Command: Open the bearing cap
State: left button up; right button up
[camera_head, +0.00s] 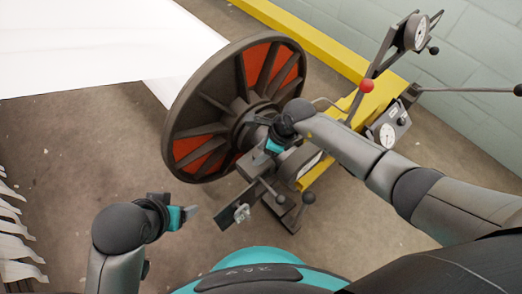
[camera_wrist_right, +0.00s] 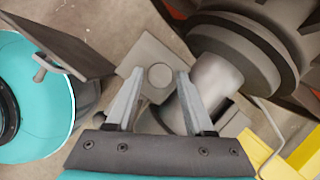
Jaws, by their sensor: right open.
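My right gripper (camera_head: 270,148) is in front of the large wheel's hub, above the bearing stand. Its two grey fingers (camera_wrist_right: 155,98) are spread with nothing held between them. Ahead of the fingers is a grey plate with a round boss (camera_wrist_right: 158,76), which looks like part of the bearing cap; I cannot tell its exact outline. A grey shaft (camera_wrist_right: 215,82) runs beside it to the hub. The arm partly hides this area in the head view. My left gripper (camera_head: 185,216) is away at the lower left, apart from the machine; its finger gap does not show clearly.
The large wheel (camera_head: 185,125) has orange panels. A yellow beam (camera_head: 320,45) and gauges (camera_head: 388,135) stand to the right.

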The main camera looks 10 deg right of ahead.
grip_shut()
dwell(1.3)
